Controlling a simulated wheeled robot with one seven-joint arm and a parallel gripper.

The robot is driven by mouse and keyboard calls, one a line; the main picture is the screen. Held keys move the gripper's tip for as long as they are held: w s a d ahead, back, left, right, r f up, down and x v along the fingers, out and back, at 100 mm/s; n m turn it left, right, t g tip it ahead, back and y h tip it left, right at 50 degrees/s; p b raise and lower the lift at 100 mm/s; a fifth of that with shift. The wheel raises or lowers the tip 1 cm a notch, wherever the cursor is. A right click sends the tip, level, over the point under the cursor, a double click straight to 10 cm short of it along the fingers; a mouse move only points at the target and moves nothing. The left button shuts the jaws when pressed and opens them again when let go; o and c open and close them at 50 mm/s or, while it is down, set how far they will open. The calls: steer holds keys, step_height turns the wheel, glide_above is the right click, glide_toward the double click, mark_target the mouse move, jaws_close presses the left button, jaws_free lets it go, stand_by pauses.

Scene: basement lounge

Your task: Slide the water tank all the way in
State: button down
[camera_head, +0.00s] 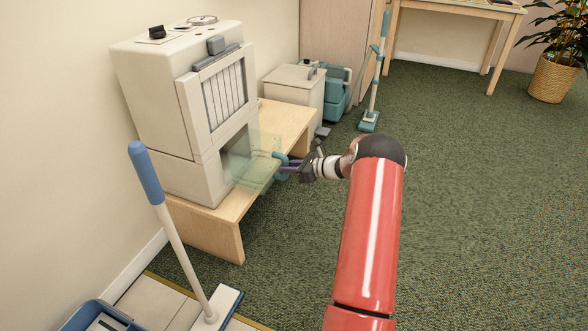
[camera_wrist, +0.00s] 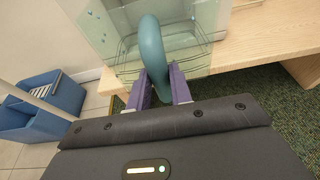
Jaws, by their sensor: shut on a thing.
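The water tank (camera_head: 258,163) is a clear, greenish box that sticks out of the lower front opening of the cream dehumidifier-like appliance (camera_head: 148,100). In the wrist view the tank (camera_wrist: 197,28) fills the top middle, with its teal loop handle (camera_wrist: 151,52) toward me. My gripper (camera_head: 289,167) is at the tank's front, with its purple fingers on the handle. In the wrist view my gripper (camera_wrist: 161,90) is shut on the handle, one finger on each side. The tank's inner end is hidden inside the appliance.
The appliance stands on a low wooden bench (camera_head: 225,215) against the wall. A blue-handled mop (camera_head: 170,230) and a blue bucket (camera_head: 100,316) are at the front left. A cream cabinet (camera_head: 294,92) and teal machine (camera_head: 337,92) stand behind.

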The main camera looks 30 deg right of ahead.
steer(key=b, duration=0.3)
glide_toward(249, 157)
steer(key=shift+w+a+r, duration=0.25)
steer(key=shift+w+a, duration=0.15)
steer(key=shift+a, duration=0.8)
steer(key=shift+w+a+r, duration=0.25)
steer(key=shift+w+a, duration=0.1)
steer(key=shift+a, duration=0.85)
steer(key=shift+w+a+r, duration=0.2)
steer(key=shift+w+a, duration=0.2)
steer(key=shift+a, duration=0.8)
steer(key=shift+w+a+f, duration=0.2)
steer(key=shift+w, duration=0.05)
steer(key=c, duration=1.2)
jaws_free()
